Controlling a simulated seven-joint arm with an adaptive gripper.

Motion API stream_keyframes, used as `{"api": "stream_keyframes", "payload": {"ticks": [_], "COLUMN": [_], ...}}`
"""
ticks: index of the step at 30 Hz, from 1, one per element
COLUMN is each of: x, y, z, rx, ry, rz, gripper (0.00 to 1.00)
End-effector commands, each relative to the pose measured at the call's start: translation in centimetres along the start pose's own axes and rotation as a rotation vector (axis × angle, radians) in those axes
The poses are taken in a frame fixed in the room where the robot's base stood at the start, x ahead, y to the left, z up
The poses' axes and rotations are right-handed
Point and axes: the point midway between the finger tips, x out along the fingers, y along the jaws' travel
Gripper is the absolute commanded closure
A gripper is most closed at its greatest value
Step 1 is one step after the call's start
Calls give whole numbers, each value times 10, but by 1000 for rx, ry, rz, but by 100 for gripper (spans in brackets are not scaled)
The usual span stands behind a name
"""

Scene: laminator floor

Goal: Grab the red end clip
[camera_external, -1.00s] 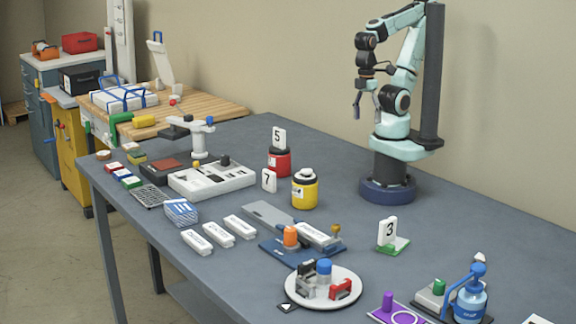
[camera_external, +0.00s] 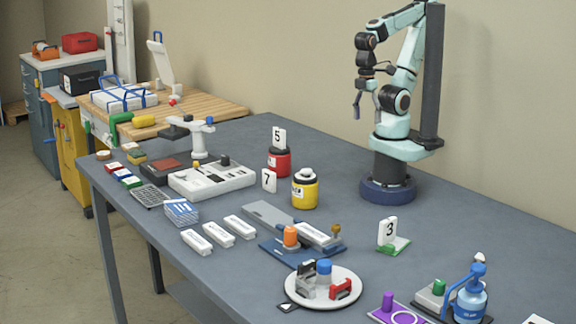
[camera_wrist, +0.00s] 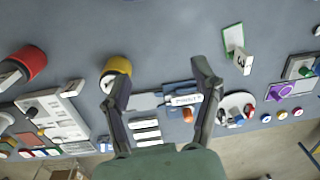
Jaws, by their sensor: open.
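The red end clip (camera_external: 341,288) sits on the right side of a round white plate (camera_external: 347,301) near the table's front edge, beside a blue-capped piece and grey and black clips. In the wrist view the same plate (camera_wrist: 229,101) lies just right of my right finger; the red clip on it is small there. My gripper (camera_external: 366,101) hangs high above the back of the table, far from the clip. In the wrist view its two fingers (camera_wrist: 163,85) are spread wide with nothing between them.
A blue fixture with an orange knob (camera_external: 290,236) stands just behind the plate. A number 3 sign (camera_external: 388,232), a blue bottle (camera_external: 470,302) and a purple piece (camera_external: 388,301) are to the right. A yellow jar (camera_external: 304,190) stands farther back.

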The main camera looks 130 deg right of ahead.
Motion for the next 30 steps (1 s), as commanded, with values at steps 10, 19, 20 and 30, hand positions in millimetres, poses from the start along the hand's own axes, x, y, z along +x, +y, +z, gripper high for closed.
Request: {"api": "stream_keyframes", "payload": {"ticks": [10, 19, 20, 30], "x": [0, -44, -54, -86], "y": [0, 14, 17, -16], "z": [0, -72, -89, -288], "rx": [0, 284, 324, 496], "ry": [0, 296, 341, 595], "rz": [0, 7, 4, -55], "gripper": [52, 52, 52, 52]}}
